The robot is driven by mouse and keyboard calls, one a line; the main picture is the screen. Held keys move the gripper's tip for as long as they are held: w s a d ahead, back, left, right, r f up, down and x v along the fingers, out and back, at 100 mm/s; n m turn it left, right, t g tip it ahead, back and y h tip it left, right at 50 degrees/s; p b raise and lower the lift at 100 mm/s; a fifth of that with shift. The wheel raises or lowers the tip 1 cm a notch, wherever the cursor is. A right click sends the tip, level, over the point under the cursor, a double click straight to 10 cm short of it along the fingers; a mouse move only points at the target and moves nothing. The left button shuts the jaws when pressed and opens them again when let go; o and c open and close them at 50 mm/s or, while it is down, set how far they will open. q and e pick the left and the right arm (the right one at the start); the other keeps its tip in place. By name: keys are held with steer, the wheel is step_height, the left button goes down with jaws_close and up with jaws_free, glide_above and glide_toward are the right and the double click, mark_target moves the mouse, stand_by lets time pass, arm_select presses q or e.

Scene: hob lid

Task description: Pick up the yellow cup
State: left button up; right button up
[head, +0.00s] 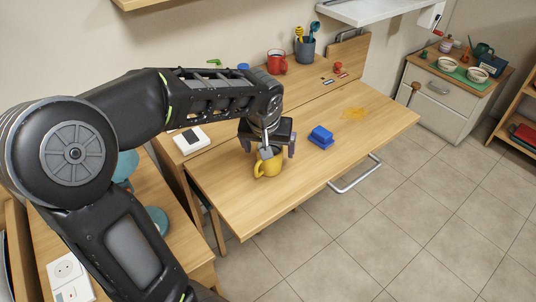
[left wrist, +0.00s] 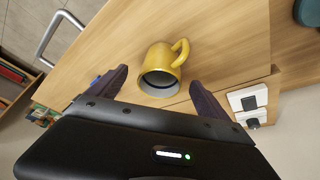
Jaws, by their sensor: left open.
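The yellow cup (head: 266,167) stands on the wooden table near its front left edge, with its handle toward the left in the head view. In the left wrist view the cup (left wrist: 162,68) shows with its dark opening and its handle at the upper right. My left gripper (head: 268,150) is over the cup, pointing down. Its two fingers are spread, and in the left wrist view the gripper (left wrist: 160,84) is open with the cup ahead, between the lines of the fingers. No contact with the cup is clear. My right gripper is in neither view.
A blue block-like object (head: 320,137) lies right of the cup, with a yellow patch (head: 353,113) beyond it. The table's front right is clear.

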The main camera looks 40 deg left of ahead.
arm_select(q)
steer(key=shift+d, duration=0.1)
steer(key=shift+x, duration=1)
steer(key=shift+w+f, duration=0.1)
steer(key=shift+f, duration=0.15)
steer(key=shift+a+x, duration=0.1)
steer(key=shift+x, duration=1.2)
steer(key=shift+a+x, duration=0.15)
steer(key=shift+x, duration=1.15)
steer(key=shift+c, duration=0.6)
steer(key=shift+r, duration=0.1)
steer(key=c, duration=1.5)
